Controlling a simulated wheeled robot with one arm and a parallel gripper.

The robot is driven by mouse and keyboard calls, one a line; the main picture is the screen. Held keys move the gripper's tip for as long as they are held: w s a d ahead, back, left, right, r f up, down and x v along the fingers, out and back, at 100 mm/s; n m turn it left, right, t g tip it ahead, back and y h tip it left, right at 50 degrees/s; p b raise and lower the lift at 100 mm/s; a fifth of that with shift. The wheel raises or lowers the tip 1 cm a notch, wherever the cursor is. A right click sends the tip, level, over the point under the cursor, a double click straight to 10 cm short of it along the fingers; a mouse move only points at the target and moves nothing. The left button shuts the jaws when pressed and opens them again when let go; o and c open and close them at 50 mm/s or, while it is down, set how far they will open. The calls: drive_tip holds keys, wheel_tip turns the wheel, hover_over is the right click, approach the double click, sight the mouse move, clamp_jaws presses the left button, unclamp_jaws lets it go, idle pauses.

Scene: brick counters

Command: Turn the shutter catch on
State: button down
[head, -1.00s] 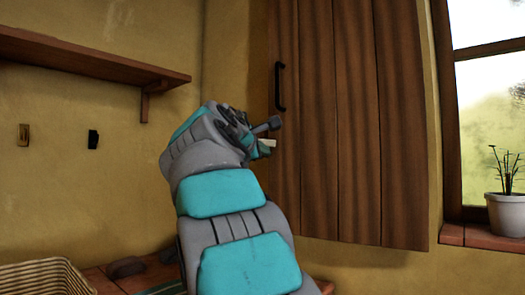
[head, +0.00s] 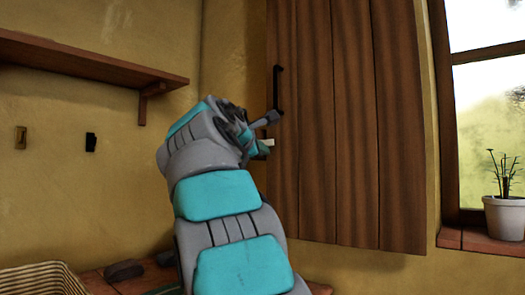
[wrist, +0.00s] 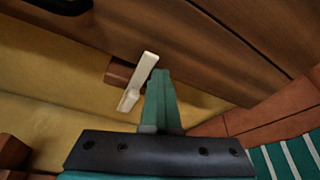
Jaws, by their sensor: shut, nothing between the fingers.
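The shutter catch is a cream lever (wrist: 139,82) on a brown block (wrist: 118,73) in the wrist view, its long end tilted up and to the right. In the head view only a small cream part (head: 269,142) shows by the left edge of the brown plank shutter (head: 350,130). My gripper (wrist: 160,75) is shut and empty, its teal fingers just right of the lever. I cannot tell whether they touch it. In the head view my gripper (head: 263,149) is partly hidden by my arm.
A black handle (head: 278,90) stands on the shutter above my gripper. A wooden shelf (head: 90,70) is at upper left. A potted plant (head: 503,215) stands on the right sill. A striped basket (head: 40,280) and dark stones (head: 124,270) lie below left.

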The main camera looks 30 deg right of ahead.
drive_tip(key=shift+s+r, duration=0.1)
drive_tip(key=shift+r, duration=0.2)
